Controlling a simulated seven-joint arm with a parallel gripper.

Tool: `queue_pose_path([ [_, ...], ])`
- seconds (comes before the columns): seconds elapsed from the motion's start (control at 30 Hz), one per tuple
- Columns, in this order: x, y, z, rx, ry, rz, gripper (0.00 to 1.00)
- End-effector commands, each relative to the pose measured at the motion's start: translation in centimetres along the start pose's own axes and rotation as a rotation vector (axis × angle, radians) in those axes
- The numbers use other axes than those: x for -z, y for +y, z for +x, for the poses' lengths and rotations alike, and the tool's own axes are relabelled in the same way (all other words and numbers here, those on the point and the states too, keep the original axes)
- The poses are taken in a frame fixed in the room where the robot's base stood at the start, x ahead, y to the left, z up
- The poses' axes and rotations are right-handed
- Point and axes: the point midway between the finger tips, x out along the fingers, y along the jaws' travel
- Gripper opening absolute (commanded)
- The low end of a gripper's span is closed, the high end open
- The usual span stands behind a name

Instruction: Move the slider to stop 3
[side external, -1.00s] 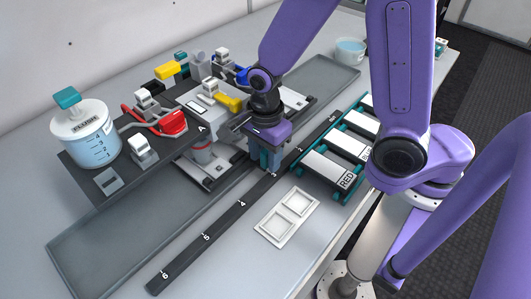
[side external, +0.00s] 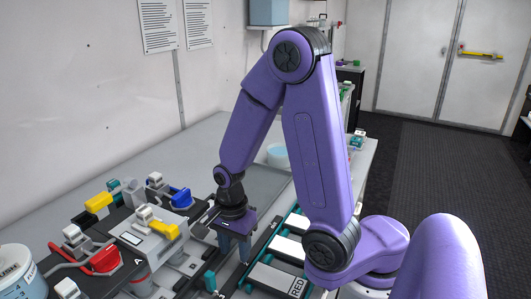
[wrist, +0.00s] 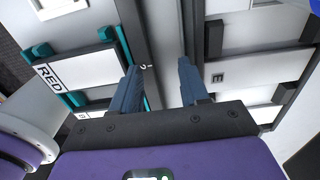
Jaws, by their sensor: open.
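My gripper (side external: 233,256) points down over the dark numbered rail (wrist: 132,25). In the wrist view its two blue-grey fingers (wrist: 159,68) stand apart with nothing seen between them. The mark 2 shows on the rail beside the left finger. A small teal block (side external: 210,281) stands at the rail, at the lower left of my gripper in the side view. I cannot tell for sure that it is the slider. No stop 3 mark is readable now. The fingertips' height over the rail is unclear.
A rack with a panel marked RED (side external: 272,278) lies right of the rail. Left are station A (side external: 150,240), a red valve (side external: 105,261), a yellow handle (side external: 165,230) and the flush jar (side external: 14,278). A plate marked E (wrist: 245,75) lies beside the right finger.

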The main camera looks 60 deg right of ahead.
Motion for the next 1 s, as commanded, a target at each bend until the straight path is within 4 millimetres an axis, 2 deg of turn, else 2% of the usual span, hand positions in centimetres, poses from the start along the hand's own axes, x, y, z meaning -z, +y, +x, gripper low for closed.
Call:
queue_pose_path([
  [0.1,2.2,0.0,0.0,0.000,0.000,0.007,0.45],
  [0.9,15.8,0.1,0.0,0.000,0.000,0.005,0.45],
  [1.0,15.6,-0.1,-1.8,0.006,0.005,-0.002,0.45],
])
